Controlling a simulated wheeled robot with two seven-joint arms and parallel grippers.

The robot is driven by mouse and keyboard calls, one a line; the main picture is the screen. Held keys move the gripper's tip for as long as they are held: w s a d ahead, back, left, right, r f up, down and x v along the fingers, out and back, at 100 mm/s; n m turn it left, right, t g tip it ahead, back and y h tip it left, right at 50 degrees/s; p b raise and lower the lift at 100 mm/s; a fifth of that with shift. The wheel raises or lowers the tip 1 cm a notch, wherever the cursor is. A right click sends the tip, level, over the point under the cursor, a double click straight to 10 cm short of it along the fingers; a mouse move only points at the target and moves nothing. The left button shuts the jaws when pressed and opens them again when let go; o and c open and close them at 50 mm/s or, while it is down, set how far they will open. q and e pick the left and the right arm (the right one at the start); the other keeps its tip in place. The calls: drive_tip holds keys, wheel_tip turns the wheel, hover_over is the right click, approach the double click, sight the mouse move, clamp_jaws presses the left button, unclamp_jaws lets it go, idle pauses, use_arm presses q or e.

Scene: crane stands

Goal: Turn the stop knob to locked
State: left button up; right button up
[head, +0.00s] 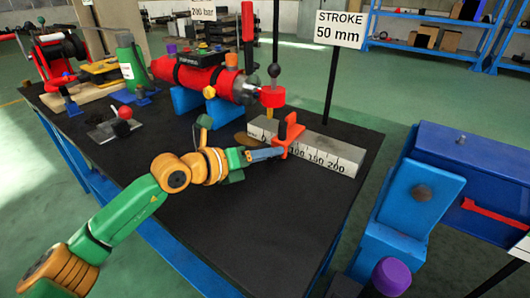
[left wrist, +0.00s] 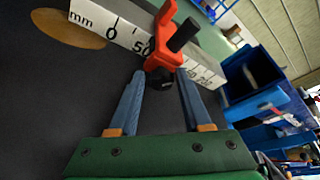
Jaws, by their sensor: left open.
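An orange-red stop (head: 290,135) sits on a grey scale block (head: 335,147) marked in mm up to 200. In the left wrist view the stop (left wrist: 165,52) is near the 50 mark, with a dark stick-like part (left wrist: 184,34) rising from it. A dark round knob (left wrist: 160,78) is on its near side. My left gripper (head: 281,152) is open, its two blue fingers (left wrist: 160,75) reaching to either side of the knob. I cannot tell whether either finger touches it. The knob is mostly hidden in the head view. My right gripper is not in view.
A red cylinder (head: 200,76) on blue supports lies behind the block, with a red clamp (head: 272,97) at its rod end. A sign (head: 340,29) reads "STROKE 50 mm". A blue stand (head: 408,200) is at right. The front of the black table (head: 255,230) is clear.

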use_arm(q)
clamp_jaws()
drive_tip(key=shift+s, duration=0.1)
